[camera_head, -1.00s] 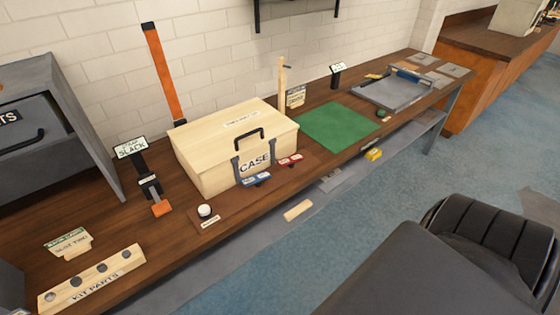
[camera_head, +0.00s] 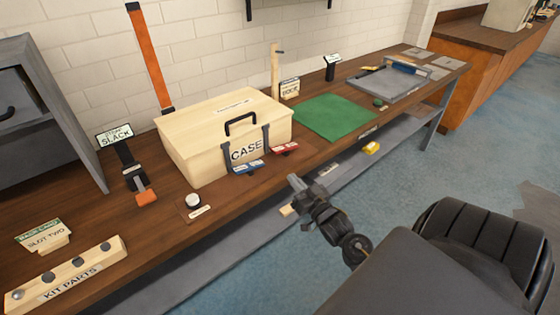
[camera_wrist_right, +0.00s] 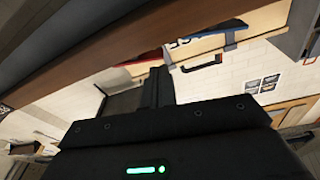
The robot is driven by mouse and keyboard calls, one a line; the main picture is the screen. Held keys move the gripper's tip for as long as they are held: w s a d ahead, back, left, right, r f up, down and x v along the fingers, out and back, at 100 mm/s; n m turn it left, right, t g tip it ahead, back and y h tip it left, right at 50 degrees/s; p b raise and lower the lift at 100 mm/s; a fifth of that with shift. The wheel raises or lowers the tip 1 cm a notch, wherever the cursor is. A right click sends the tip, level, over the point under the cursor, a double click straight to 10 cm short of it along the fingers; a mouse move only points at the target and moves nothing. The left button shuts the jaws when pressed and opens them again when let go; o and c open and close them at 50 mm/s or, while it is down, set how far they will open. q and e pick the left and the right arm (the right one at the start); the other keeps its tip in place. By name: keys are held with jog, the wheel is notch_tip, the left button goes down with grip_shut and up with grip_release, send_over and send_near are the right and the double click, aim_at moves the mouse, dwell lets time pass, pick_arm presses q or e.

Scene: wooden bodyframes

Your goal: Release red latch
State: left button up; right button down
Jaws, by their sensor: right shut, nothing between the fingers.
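The pale wooden case (camera_head: 202,146) stands on the bench with a black handle on its front. The red latch (camera_head: 286,148) is at the lower right of its front, at the foot of a dark strap. A blue latch (camera_head: 247,167) sits left of it. My right gripper (camera_head: 293,182) is shut and empty, in front of the bench edge, below and apart from the red latch. In the right wrist view its dark fingers (camera_wrist_right: 158,87) point toward the case, and a red part (camera_wrist_right: 230,27) shows near the top. My left gripper is out of view.
A white knob (camera_head: 193,201) on a small plate is left of the latches. A green mat (camera_head: 335,117) lies right of the case. A lower shelf (camera_head: 240,233) runs under the bench. The orange-tipped strap (camera_head: 146,196) lies further left.

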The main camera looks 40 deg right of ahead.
aim_at(285, 148)
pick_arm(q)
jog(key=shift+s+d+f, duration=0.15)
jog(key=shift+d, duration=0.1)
pick_arm(e)
jog(key=r, duration=0.1)
jog(key=d+r+t, duration=0.1)
jog(key=r, duration=0.1)
jog(key=r+t, duration=0.1)
jog(key=r, duration=0.1)
jog(key=shift+s+d+r, duration=0.15)
jog(key=shift+s+d, duration=0.05)
jog(key=shift+d, duration=0.15)
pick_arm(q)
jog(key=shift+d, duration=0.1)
